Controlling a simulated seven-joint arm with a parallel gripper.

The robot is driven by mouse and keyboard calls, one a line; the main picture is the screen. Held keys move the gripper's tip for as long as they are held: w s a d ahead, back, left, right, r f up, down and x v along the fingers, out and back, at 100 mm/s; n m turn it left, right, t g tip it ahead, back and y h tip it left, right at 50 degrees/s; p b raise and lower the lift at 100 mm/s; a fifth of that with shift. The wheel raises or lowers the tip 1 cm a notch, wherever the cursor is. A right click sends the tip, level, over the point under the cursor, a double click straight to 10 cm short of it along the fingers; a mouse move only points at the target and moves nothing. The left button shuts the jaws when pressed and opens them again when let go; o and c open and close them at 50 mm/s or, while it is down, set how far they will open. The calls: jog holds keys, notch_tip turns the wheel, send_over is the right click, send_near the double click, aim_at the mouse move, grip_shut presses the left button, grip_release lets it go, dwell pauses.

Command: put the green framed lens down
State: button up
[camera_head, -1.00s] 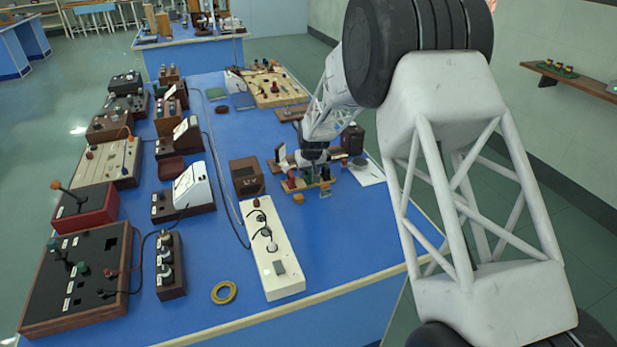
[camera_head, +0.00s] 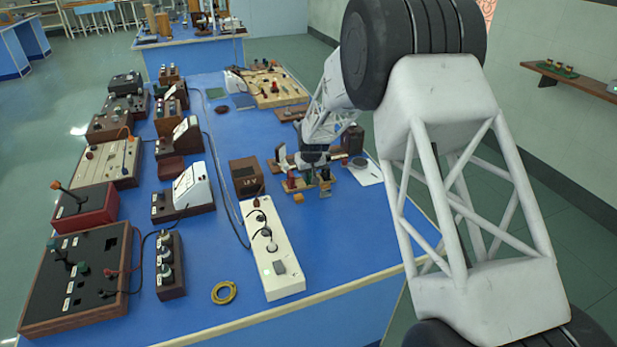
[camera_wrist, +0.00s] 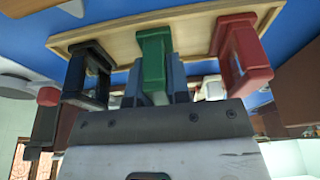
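The green framed lens (camera_wrist: 153,58) is in the middle of the wrist view, between the two fingers of my gripper (camera_wrist: 156,84). The fingers lie close against its two sides. Its far end meets the light wooden rack (camera_wrist: 110,36) in the picture, and I cannot tell whether it bears on the rack. A black framed piece (camera_wrist: 88,72) is on its left and a red framed piece (camera_wrist: 240,52) on its right, both at the rack. In the head view my gripper (camera_head: 314,168) is over the small rack on the blue bench, and the green frame cannot be made out.
A long cream box (camera_head: 272,258) and a brown box (camera_head: 246,176) stand left of the rack. A small orange block (camera_head: 298,197) lies in front of it. A white sheet (camera_head: 366,172) lies to the right. The blue bench is clear in front (camera_head: 345,245).

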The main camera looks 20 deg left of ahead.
grip_shut()
jog(key=shift+r, duration=0.1)
jog(key=shift+r, duration=0.7)
notch_tip(320, 180, up, 2)
jog(key=shift+r, duration=0.1)
jog(key=s+d, duration=0.3)
jog(key=s, duration=0.1)
jog(key=s+d+r, duration=0.1)
jog(key=s+d, duration=0.2)
jog(key=s, duration=0.1)
jog(key=s+d, duration=0.3)
jog(key=s, duration=0.2)
jog(key=shift+d+r, duration=0.15)
